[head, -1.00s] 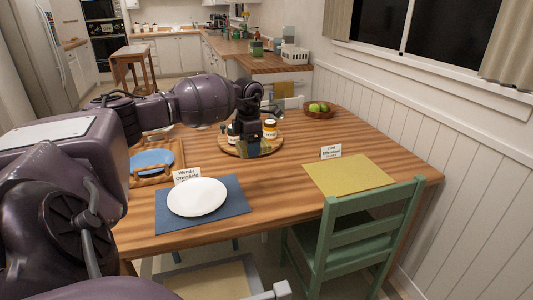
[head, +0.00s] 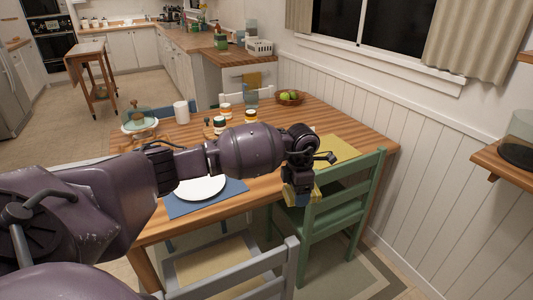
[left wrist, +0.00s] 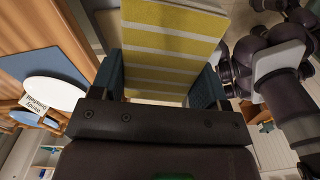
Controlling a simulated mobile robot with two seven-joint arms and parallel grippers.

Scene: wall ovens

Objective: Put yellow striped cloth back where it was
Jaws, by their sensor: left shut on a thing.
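My left gripper (head: 300,200) hangs beside the back of the green chair, near the table's front edge. It is shut on the yellow striped cloth (left wrist: 172,45), which has pale stripes and fills the space between the fingers in the left wrist view. In the head view only a small yellow part of the cloth (head: 318,192) shows by the fingers; my gripper hides the rest. My right gripper is not in view.
The wooden table (head: 345,120) holds a yellow placemat (head: 342,150), a white plate (head: 200,187) on a blue mat, jars and a fruit bowl (head: 290,97). A green chair (head: 345,190) stands close to my gripper.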

